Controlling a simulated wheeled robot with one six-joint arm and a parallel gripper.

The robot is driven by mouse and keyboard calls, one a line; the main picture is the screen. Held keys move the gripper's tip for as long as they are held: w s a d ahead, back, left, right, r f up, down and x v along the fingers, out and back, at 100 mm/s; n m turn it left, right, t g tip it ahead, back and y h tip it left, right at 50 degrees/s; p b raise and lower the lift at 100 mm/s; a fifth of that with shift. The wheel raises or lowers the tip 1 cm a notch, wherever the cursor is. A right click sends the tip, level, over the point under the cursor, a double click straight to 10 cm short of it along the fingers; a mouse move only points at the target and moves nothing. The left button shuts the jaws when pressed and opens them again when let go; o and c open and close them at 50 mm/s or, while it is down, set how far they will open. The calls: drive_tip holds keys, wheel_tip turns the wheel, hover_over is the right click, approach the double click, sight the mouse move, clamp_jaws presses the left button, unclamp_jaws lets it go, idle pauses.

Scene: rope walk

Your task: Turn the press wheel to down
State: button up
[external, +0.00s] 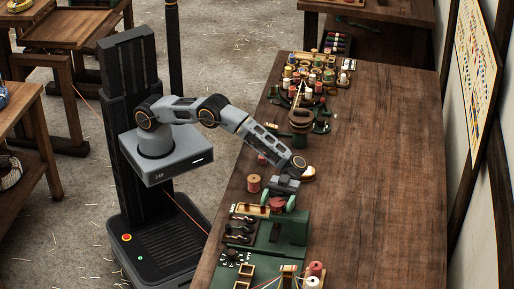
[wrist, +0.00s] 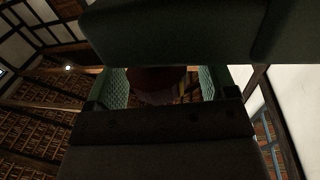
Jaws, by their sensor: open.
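My gripper (external: 280,204) reaches down over the work table, at the near part of its left edge. Its green-padded fingers are open, one on each side of a dark red rounded thing (external: 277,204), which looks like the press wheel. In the wrist view my gripper (wrist: 161,87) shows its two green textured pads apart, with the dark reddish-brown rounded thing (wrist: 155,78) between them. I cannot tell whether the pads touch it. The green press body (external: 290,228) stands just below the gripper in the external view. The wheel's setting cannot be read.
A wooden spool (external: 254,183) stands left of my gripper. A rack with dark tools (external: 240,228) lies beside the press. Several thread spools (external: 318,75) crowd the table's far left. The right side of the wooden table (external: 385,170) is clear.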

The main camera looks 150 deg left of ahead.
drive_tip(key=b+v, duration=0.1)
drive_tip(key=v, duration=1.2)
drive_tip(key=shift+s+a+b, duration=0.2)
drive_tip(key=shift+a+b, duration=0.1)
drive_tip(key=shift+a, duration=0.05)
